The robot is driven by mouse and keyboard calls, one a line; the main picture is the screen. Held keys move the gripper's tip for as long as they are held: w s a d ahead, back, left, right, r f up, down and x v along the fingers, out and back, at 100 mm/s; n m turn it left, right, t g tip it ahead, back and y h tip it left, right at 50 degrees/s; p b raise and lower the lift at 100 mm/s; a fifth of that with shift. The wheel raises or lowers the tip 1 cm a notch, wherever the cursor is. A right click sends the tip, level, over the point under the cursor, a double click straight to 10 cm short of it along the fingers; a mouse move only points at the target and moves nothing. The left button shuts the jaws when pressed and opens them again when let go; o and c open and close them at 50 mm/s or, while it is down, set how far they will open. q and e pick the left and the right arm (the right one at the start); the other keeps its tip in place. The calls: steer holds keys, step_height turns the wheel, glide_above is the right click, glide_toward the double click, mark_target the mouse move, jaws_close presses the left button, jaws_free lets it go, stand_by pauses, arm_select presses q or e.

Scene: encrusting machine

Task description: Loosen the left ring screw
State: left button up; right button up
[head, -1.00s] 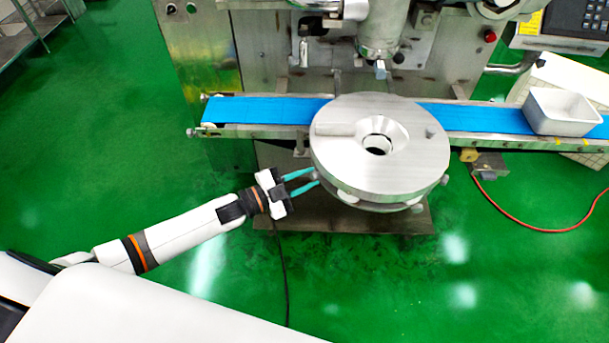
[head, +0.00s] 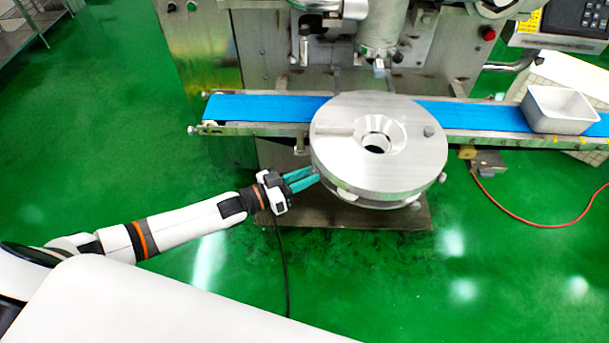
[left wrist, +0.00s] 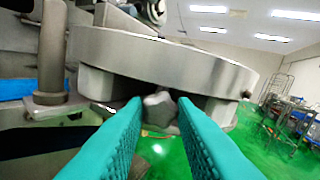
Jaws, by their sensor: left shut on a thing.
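The round steel ring disc (head: 360,165) with a central hole stands in front of the machine. My left gripper (head: 316,176) is at the disc's left edge with its teal fingers. In the left wrist view my left gripper (left wrist: 160,110) has a finger on each side of a grey lobed screw knob (left wrist: 160,106) under the disc rim (left wrist: 150,55). The gripper is shut on this left ring screw. In the head view the screw is mostly hidden by the fingertips. My right gripper is not in view.
A blue conveyor belt (head: 262,108) runs behind the disc. A white tub (head: 560,110) sits on its right end. A steel post (left wrist: 52,50) stands left of the fingers in the left wrist view. Green floor is clear in front; a black cable (head: 282,260) lies below the gripper.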

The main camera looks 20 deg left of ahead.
arm_select(q)
steer(key=shift+f+n+b, duration=0.1)
steer(key=shift+n+b, duration=0.3)
steer(key=shift+n, duration=3.5)
steer(key=shift+s, duration=0.1)
steer(key=o, duration=1)
steer(key=b+v, duration=0.2)
steer(key=v, duration=1)
